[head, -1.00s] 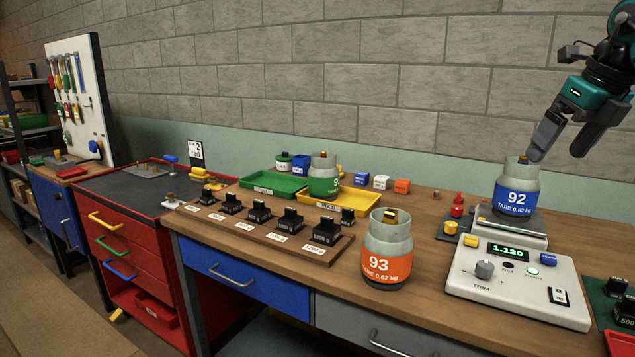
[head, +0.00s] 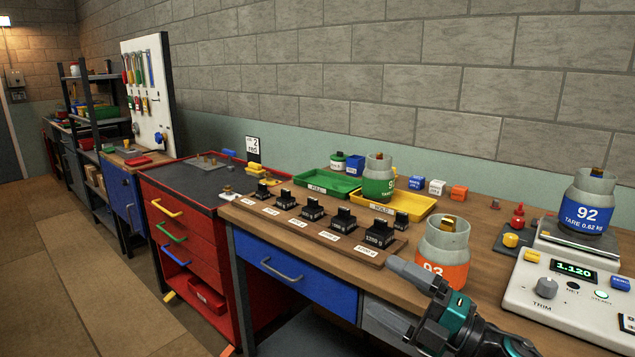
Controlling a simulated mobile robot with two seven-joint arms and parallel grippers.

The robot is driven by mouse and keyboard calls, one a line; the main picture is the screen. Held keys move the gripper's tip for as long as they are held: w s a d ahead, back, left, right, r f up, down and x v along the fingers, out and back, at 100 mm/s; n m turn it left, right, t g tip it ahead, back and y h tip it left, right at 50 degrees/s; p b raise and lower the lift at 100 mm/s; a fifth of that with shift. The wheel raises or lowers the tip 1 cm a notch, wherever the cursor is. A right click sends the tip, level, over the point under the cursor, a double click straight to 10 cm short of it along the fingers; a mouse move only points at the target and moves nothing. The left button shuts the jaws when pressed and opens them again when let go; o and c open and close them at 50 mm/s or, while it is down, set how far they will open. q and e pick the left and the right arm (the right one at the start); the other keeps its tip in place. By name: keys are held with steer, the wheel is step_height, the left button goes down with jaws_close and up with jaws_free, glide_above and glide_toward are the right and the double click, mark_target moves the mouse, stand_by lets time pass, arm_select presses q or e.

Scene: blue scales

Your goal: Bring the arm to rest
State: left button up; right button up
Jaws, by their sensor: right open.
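My right gripper (head: 412,302) is at the bottom of the head view, in front of the bench edge. Its fingers point up and left, are open and hold nothing. It partly hides the orange cylinder 93 (head: 443,248) behind it. The blue cylinder 92 (head: 586,208) stands upright on the scale (head: 575,249), clear of the gripper. The scale display reads 1.120. My left gripper is not in view.
A rack of black weights (head: 345,221) stands on the bench left of the orange cylinder. A green tray (head: 325,190) and a yellow tray (head: 420,210) lie behind it. A red drawer cabinet (head: 195,226) stands further left. Open floor (head: 75,270) lies at the left.

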steer(key=s+d+f+m+h, duration=0.2)
steer(key=s+f+m+h, duration=0.5)
steer(key=s+f+m, duration=0.3)
steer(key=s+d+f+m+h, duration=0.3)
steer(key=s+f+m+h, duration=0.5)
steer(key=f+m, duration=0.8)
steer(key=s+f, duration=0.1)
steer(key=s, duration=0.2)
steer(key=shift+d+f+g, duration=0.15)
steer(key=shift+d+g, duration=0.2)
steer(key=shift+g, duration=0.05)
